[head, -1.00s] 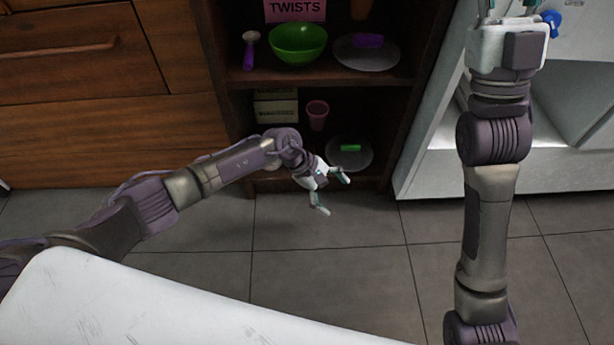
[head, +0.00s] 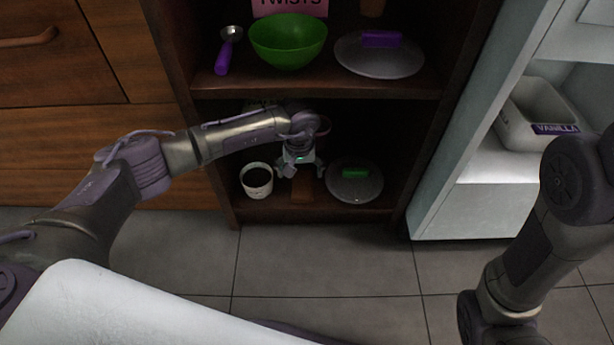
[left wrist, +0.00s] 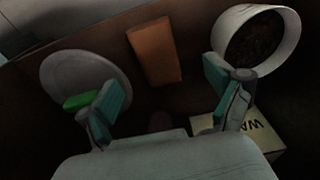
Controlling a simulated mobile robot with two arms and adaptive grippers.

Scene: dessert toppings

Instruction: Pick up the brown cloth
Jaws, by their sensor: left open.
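The brown cloth (head: 303,190) is a small folded rectangle lying on the lower shelf of the dark cabinet. It also shows in the left wrist view (left wrist: 154,52), just beyond the gap between my fingers. My left gripper (head: 304,169) is open and empty, reaching into the lower compartment above and behind the cloth's front end. Its two teal-padded fingers also show spread apart in the left wrist view (left wrist: 168,92). The wrist hides part of the shelf's back. My right arm is at the right, with its gripper out of view.
A white tub with dark contents (head: 257,180) stands left of the cloth. A glass lid with a green handle (head: 354,181) lies to its right. The shelf above holds a green bowl (head: 288,40), a purple-handled scoop (head: 224,56) and a purple-handled lid (head: 380,56).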

